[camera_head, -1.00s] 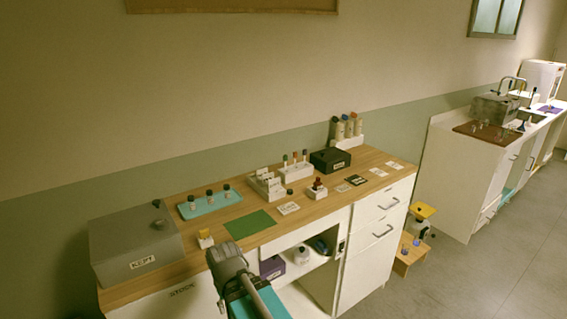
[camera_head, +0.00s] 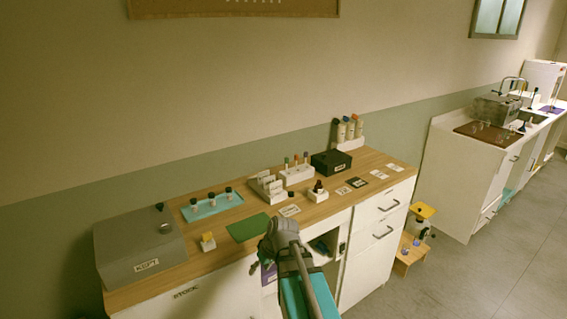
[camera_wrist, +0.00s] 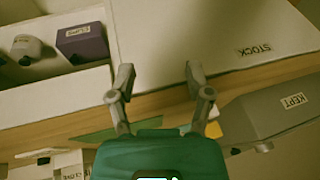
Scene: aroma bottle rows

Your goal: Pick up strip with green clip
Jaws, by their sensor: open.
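A small white rack (camera_head: 297,174) stands at the back of the wooden counter, with several thin upright pieces with coloured tops. The leftmost top (camera_head: 286,162) looks greenish, but it is too small to be sure it is the green clip. A white holder with upright pale strips (camera_head: 267,187) stands just left of it. My gripper (camera_wrist: 158,73) is open and empty in the wrist view. In the head view it is at the counter's front edge, below the green mat (camera_head: 248,227), apart from both racks. The wrist view shows no clearly green-clipped strip.
A grey box labelled KEPT (camera_head: 138,243) fills the left end. A teal tray with bottles (camera_head: 226,205), a black box (camera_head: 331,161) and a small dark-topped holder (camera_head: 318,192) share the counter. A purple box (camera_wrist: 82,43) sits on the shelf below.

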